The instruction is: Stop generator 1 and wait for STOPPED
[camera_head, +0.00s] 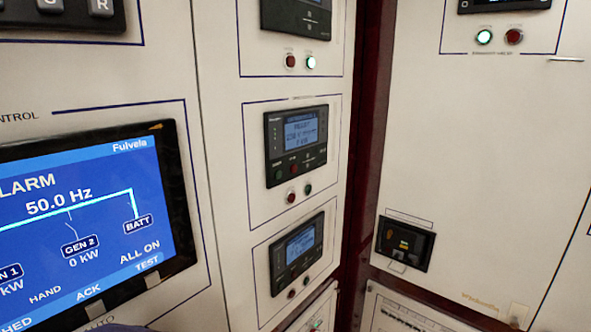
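A large blue screen (85,225) on the left panel shows 50.0 Hz, a GEN 1 box (10,273) cut by the picture edge, a GEN 2 box (80,246) with 0 kW, and BATT. GEN 1's kW figure is cut off. Three small controllers are stacked on the middle panel: an upper one (297,17), a middle one (296,144) with a lit display, and a lower one (297,253) with a lit display. Their labels are too small to tell which is generator 1, and I cannot read STOPPED anywhere. Neither gripper is in view.
Below the upper controller, the right lamp (311,62) is lit pale green beside a red one (290,60). The right panel has another lit green lamp (484,37), a red lamp (514,37) and a small black device (404,244). A dark red gap (372,120) separates the panels.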

